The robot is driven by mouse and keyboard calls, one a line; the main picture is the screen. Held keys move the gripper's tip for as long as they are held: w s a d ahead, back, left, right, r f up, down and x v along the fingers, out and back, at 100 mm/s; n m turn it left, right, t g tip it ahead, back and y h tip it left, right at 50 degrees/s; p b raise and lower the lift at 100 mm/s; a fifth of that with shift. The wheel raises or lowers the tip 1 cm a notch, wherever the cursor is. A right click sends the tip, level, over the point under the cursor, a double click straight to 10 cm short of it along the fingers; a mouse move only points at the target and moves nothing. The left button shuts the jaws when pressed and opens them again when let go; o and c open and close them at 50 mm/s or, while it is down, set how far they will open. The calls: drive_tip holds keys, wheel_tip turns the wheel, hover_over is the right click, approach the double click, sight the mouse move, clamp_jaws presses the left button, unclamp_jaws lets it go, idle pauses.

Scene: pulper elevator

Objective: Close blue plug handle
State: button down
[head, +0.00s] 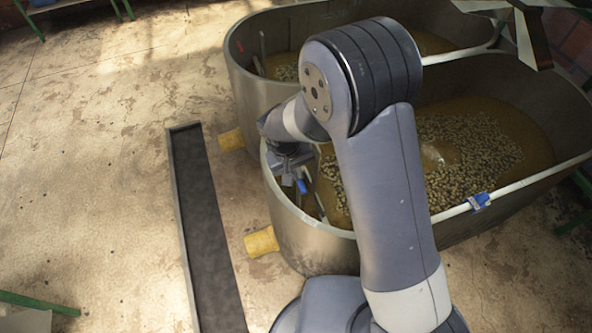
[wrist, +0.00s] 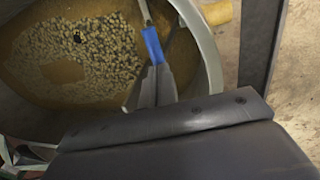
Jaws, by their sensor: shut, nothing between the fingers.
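The blue plug handle (head: 302,186) is at the left end of the front tank, on a thin grey rod inside the wall. In the wrist view the blue handle (wrist: 152,45) lies just beyond my fingertips, in line with them. My gripper (wrist: 155,72) is shut with nothing between its fingers. Its tips are at or very near the handle's lower end; I cannot tell whether they touch. In the head view my gripper (head: 296,178) reaches down inside the tank's left rim, partly hidden by my own wrist.
The front metal tank (head: 305,240) holds brown liquid and floating beans. A second tank (head: 243,85) stands behind it, with a red handle (head: 240,47). Yellow outlets (head: 261,242) face a dark floor channel (head: 205,230).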

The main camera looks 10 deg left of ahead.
wheel_tip(320, 180, down, 11)
drive_tip(key=b, duration=0.9)
drive_tip(key=shift+s+r+b, duration=0.15)
drive_tip(key=shift+r+b, duration=0.05)
drive_tip(key=shift+b, duration=0.1)
drive_tip(key=shift+d+f, duration=0.1)
wheel_tip(320, 180, up, 15)
drive_tip(key=s+a+p, duration=0.1)
drive_tip(key=a+p, duration=0.1)
drive_tip(key=shift+a+f, duration=0.2)
drive_tip(key=shift+a, duration=0.1)
drive_tip(key=shift+s, duration=0.1)
